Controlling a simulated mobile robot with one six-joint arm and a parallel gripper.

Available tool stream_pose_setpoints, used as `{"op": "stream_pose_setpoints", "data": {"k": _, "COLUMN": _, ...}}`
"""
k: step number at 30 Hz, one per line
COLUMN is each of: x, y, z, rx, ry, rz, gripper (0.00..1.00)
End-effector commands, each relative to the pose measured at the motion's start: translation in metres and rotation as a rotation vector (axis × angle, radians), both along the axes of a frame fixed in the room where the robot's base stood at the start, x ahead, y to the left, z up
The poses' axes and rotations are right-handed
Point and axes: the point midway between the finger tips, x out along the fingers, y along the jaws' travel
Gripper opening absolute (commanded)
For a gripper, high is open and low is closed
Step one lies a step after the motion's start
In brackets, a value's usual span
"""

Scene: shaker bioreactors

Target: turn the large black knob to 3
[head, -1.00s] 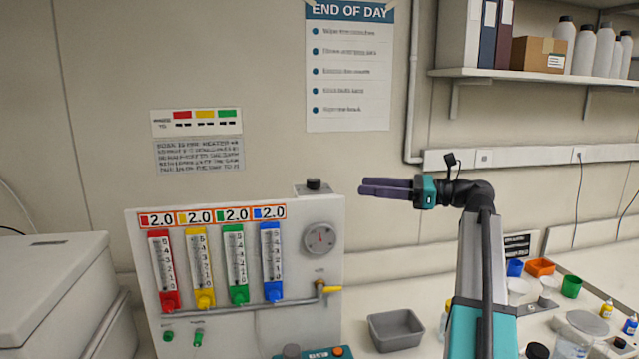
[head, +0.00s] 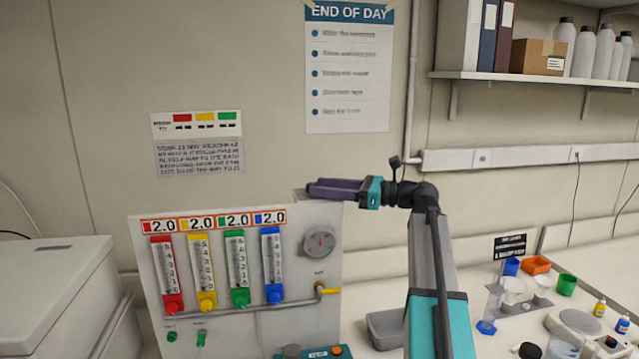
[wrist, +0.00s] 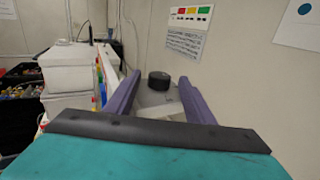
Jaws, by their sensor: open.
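The large black knob (wrist: 159,79) shows in the wrist view as a short round cylinder on the panel's grey top plate. It lies between the tips of my two purple fingers, with a gap on each side. I cannot read a pointer or number on it. In the head view my gripper (head: 314,188) reaches left over the top right corner of the white panel (head: 335,225), and its fingers hide the knob. The gripper is open and holds nothing.
The panel carries four coloured flowmeters, each display reading 2.0, and a round gauge (head: 319,242). A yellow-handled valve (head: 328,291) sits below it. A grey bin (head: 386,328) stands to the right, partly behind my arm. The wall is close behind the panel.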

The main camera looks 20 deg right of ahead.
Motion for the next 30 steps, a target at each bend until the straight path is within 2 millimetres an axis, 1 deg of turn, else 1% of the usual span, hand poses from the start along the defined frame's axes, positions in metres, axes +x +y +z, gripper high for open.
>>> {"op": "stream_pose_setpoints", "data": {"k": 3, "x": 0.006, "y": 0.008, "z": 0.001, "rx": 0.0, "ry": 0.0, "rz": 0.001, "gripper": 0.49}}
{"op": "stream_pose_setpoints", "data": {"k": 6, "x": 0.008, "y": 0.011, "z": 0.0, "rx": -0.001, "ry": 0.001, "rz": 0.001, "gripper": 0.49}}
{"op": "stream_pose_setpoints", "data": {"k": 15, "x": 0.009, "y": 0.012, "z": 0.0, "rx": 0.0, "ry": 0.0, "rz": 0.0, "gripper": 0.49}}
{"op": "stream_pose_setpoints", "data": {"k": 16, "x": 0.009, "y": 0.012, "z": 0.0, "rx": 0.0, "ry": 0.0, "rz": 0.0, "gripper": 0.47}}
{"op": "stream_pose_setpoints", "data": {"k": 17, "x": 0.009, "y": 0.012, "z": 0.0, "rx": 0.0, "ry": 0.0, "rz": 0.0, "gripper": 0.42}}
{"op": "stream_pose_setpoints", "data": {"k": 21, "x": 0.009, "y": 0.012, "z": 0.0, "rx": 0.0, "ry": 0.0, "rz": 0.0, "gripper": 0.18}}
{"op": "stream_pose_setpoints", "data": {"k": 23, "x": 0.009, "y": 0.012, "z": 0.0, "rx": 0.0, "ry": 0.0, "rz": 0.0, "gripper": 0.08}}
{"op": "stream_pose_setpoints", "data": {"k": 24, "x": 0.008, "y": 0.015, "z": 0.0, "rx": -0.001, "ry": -0.001, "rz": -0.001, "gripper": 0.08}}
{"op": "stream_pose_setpoints", "data": {"k": 30, "x": 0.009, "y": 0.013, "z": 0.0, "rx": 0.0, "ry": 0.0, "rz": -0.006, "gripper": 0.08}}
